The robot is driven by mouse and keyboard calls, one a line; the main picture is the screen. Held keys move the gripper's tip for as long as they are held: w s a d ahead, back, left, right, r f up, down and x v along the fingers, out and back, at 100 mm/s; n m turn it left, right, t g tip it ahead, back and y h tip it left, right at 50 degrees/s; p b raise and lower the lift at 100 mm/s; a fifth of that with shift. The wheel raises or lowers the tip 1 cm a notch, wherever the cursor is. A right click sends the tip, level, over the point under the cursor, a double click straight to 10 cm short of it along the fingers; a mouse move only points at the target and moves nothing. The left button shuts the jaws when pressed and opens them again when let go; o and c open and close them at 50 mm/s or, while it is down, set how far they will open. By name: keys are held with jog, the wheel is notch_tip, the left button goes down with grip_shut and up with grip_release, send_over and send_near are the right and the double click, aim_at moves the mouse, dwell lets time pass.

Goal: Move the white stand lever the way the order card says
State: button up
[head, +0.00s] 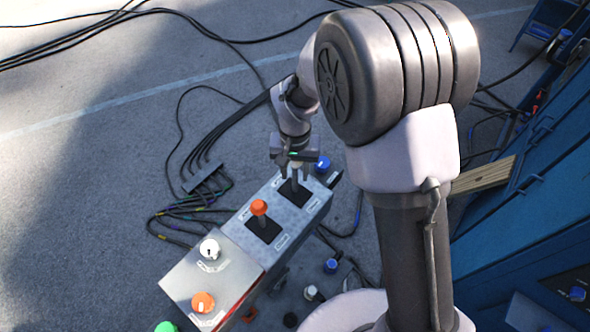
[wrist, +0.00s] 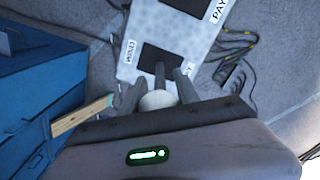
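The white stand lever has a white round knob (wrist: 158,99) on a dark shaft, which rises from a black slot plate on a pale speckled control box (head: 310,207). In the head view my gripper (head: 293,172) is over this lever at the box's far end. In the wrist view the gripper fingers (wrist: 158,92) stand on either side of the knob. They look very close to it, but I cannot tell if they press on it. The order card cannot be made out; box labels are only partly readable.
An orange-knobbed lever (head: 259,207) stands beside it on the same box. A nearer panel carries a white knob (head: 209,249) and an orange knob (head: 203,302). A blue knob (head: 323,163) is just past the gripper. Blue cabinets (head: 530,220) stand at right; black cables (head: 190,110) lie on the floor.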

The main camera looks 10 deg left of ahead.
grip_shut()
